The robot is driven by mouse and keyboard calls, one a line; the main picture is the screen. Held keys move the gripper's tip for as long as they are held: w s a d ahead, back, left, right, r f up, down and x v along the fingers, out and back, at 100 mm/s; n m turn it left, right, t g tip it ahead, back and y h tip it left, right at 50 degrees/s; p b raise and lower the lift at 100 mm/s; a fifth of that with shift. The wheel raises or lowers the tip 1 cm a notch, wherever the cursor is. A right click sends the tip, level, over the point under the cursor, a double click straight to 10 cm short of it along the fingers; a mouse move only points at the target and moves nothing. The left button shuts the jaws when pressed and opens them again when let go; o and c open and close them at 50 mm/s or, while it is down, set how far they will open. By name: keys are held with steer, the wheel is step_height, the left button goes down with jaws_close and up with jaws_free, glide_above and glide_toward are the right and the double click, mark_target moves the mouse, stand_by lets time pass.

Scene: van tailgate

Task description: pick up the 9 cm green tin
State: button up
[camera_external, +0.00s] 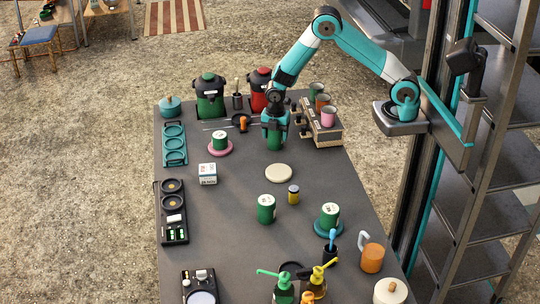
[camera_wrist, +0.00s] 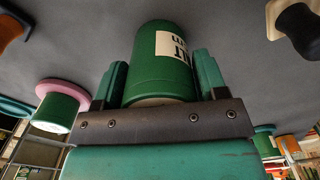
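A green tin (camera_external: 274,143) with a white label stands upright directly below my gripper (camera_external: 275,127) near the far end of the table. In the wrist view the same tin (camera_wrist: 160,70) fills the space between the two fingers of my gripper (camera_wrist: 161,68), and both fingers appear to touch its sides. I cannot tell whether its base is clear of the table. Similar green tins stand on a pink saucer (camera_external: 220,149), on the bare table (camera_external: 266,209) and on a teal saucer (camera_external: 329,229). Their sizes cannot be read.
A box with mugs (camera_external: 322,134) stands close to the right of my gripper. Green (camera_external: 210,96) and red (camera_external: 260,88) flasks stand behind it. A cream disc (camera_external: 278,173) lies in front.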

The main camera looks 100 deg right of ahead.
steer(key=c, duration=0.5)
